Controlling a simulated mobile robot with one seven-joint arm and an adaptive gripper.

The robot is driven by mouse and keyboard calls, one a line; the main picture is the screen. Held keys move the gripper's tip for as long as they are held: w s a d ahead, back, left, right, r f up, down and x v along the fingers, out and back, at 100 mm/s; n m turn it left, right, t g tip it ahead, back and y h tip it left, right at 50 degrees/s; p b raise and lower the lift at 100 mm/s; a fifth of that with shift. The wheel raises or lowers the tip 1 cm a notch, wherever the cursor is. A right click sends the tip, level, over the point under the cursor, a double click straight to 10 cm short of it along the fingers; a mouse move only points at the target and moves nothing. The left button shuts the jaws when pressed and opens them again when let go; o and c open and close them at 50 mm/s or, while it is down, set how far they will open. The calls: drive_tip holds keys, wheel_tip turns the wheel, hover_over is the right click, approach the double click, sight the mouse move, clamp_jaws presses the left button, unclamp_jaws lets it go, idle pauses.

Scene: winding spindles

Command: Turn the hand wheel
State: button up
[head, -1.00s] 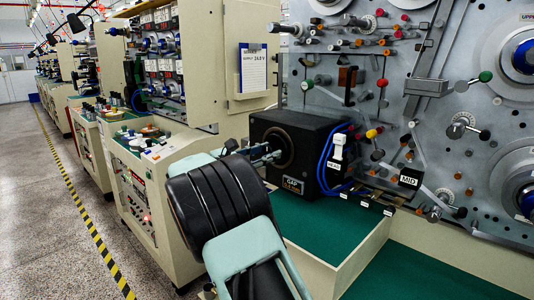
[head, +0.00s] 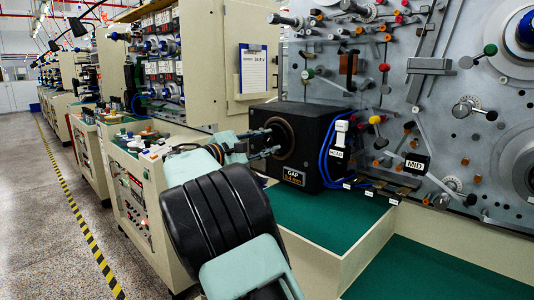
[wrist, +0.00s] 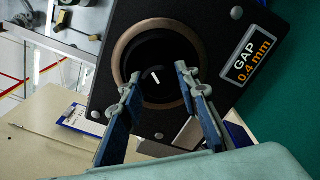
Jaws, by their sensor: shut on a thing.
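The hand wheel (wrist: 154,77) is a dark round knob with a short white mark, set inside a bronze-coloured ring (wrist: 119,55) on the front of a black box (head: 318,135). The white mark is tilted in the wrist view. My gripper (wrist: 157,87) has one finger on each side of the wheel and is shut on it. In the head view my gripper (head: 268,143) reaches the ring from the left, and its fingers partly hide the wheel. A label on the box (wrist: 250,54) reads GAP 0.4 mm.
Blue cables (head: 326,155) and a small white block run beside the box's right side. The grey spindle panel (head: 450,120) with rollers and levers stands behind. A green bench top (head: 335,215) lies open in front. A cream cabinet (head: 215,65) stands at the left.

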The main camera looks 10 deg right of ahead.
drive_tip(key=m+b, duration=0.4)
drive_tip(key=m, duration=0.1)
drive_tip(key=m+b, duration=0.2)
drive_tip(key=b, duration=0.1)
drive_tip(key=shift+f, duration=0.25)
drive_tip(key=m+b, duration=0.3)
drive_tip(key=m, duration=0.1)
drive_tip(key=shift+r, duration=0.1)
drive_tip(key=shift+r+m+b, duration=0.1)
drive_tip(key=shift+m+b, duration=0.7)
drive_tip(key=shift+m, duration=0.2)
drive_tip(key=shift+r, duration=0.1)
drive_tip(key=o, duration=1.2)
drive_tip(key=shift+c, duration=0.2)
drive_tip(key=v, duration=1.2)
